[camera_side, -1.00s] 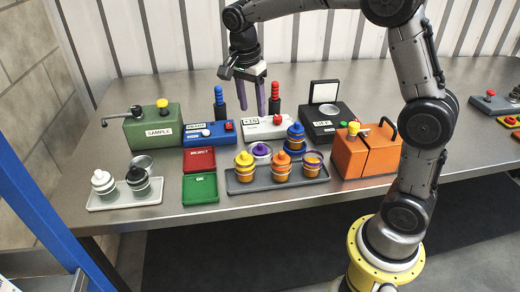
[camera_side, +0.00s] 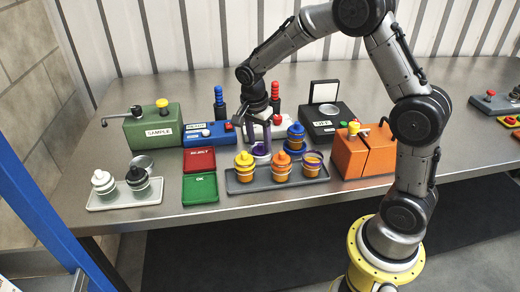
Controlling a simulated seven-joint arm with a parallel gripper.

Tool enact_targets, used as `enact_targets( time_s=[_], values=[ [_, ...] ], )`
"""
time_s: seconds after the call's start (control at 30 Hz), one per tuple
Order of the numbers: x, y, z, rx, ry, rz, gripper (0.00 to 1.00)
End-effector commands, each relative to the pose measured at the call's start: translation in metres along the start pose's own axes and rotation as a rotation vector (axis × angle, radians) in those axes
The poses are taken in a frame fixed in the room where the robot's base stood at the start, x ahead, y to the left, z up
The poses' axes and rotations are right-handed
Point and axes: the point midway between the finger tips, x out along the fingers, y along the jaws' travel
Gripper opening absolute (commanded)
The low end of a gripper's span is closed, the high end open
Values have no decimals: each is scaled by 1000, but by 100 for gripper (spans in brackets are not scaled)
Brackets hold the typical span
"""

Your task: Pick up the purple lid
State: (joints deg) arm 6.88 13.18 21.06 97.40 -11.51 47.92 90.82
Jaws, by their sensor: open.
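The purple lid (camera_side: 259,151) sits on a pale jar in the back row of the dark grey tray (camera_side: 240,188). It is mostly hidden by my gripper. My gripper (camera_side: 260,145) points down over the lid with its purple fingers apart, one on each side of it. The jaws are open. I cannot tell whether the fingers touch the lid.
Jars with orange lids (camera_side: 244,160) stand in front, and a blue-lidded jar (camera_side: 295,136) stands close on the right. An orange box (camera_side: 362,152) is right of the tray. Behind are a white box, a blue box (camera_side: 208,133) and a black scale (camera_side: 328,117).

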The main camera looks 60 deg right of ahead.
Motion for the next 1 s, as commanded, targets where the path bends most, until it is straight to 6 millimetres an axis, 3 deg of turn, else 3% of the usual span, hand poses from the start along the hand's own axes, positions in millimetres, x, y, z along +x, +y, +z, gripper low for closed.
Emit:
enact_targets(
  time_s=[0.27, 0.5, 0.6, 1.0],
  values=[
    [4, 0, 0, 0, 0, 0, 54],
    [4, 0, 0, 0, 0, 0, 13],
    [4, 0, 0, 0, 0, 0, 0],
    [3, 0, 0, 0, 0, -1, 0]
  ],
)
